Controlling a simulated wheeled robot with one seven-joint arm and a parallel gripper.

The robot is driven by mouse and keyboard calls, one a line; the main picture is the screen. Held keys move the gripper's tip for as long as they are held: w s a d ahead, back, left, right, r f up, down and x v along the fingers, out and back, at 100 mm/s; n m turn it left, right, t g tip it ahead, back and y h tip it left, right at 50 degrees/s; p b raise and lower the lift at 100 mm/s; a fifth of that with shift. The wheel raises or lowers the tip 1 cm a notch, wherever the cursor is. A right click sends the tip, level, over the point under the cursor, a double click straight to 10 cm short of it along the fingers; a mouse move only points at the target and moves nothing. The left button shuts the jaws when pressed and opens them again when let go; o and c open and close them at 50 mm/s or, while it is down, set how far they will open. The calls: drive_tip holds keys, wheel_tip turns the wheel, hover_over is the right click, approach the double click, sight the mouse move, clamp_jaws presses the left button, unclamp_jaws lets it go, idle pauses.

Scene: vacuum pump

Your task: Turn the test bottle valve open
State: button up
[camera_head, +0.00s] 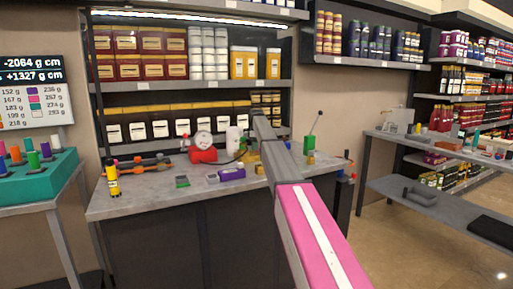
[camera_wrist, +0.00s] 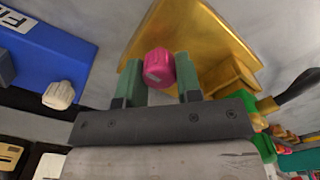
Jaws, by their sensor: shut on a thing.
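In the wrist view a round pink knob (camera_wrist: 157,62) with a pale mark on its face sits between my gripper's two green fingers. My gripper (camera_wrist: 161,72) is shut on this knob. A gold-coloured body (camera_wrist: 212,42) lies behind the knob. No label shows on the knob, and I cannot tell how far it is turned. In the head view my arm reaches over the grey bench (camera_head: 135,205) and hides the knob. A yellow part (camera_head: 259,169) shows beside the arm there.
A blue box (camera_wrist: 40,60) with a white knob (camera_wrist: 58,95) is at the left of the wrist view. A black lever (camera_wrist: 297,88) stands at the right. On the bench are a red pump (camera_head: 203,154), a white cylinder (camera_head: 233,138) and a green block (camera_head: 309,144) with a lever.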

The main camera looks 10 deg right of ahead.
drive_tip(key=shift+n, duration=0.6)
drive_tip(key=o, duration=0.9)
drive_tip(key=shift+o, duration=0.2)
drive_tip(key=shift+r, duration=0.1)
wheel_tip(320, 180, up, 11)
drive_tip(key=shift+f, duration=0.2)
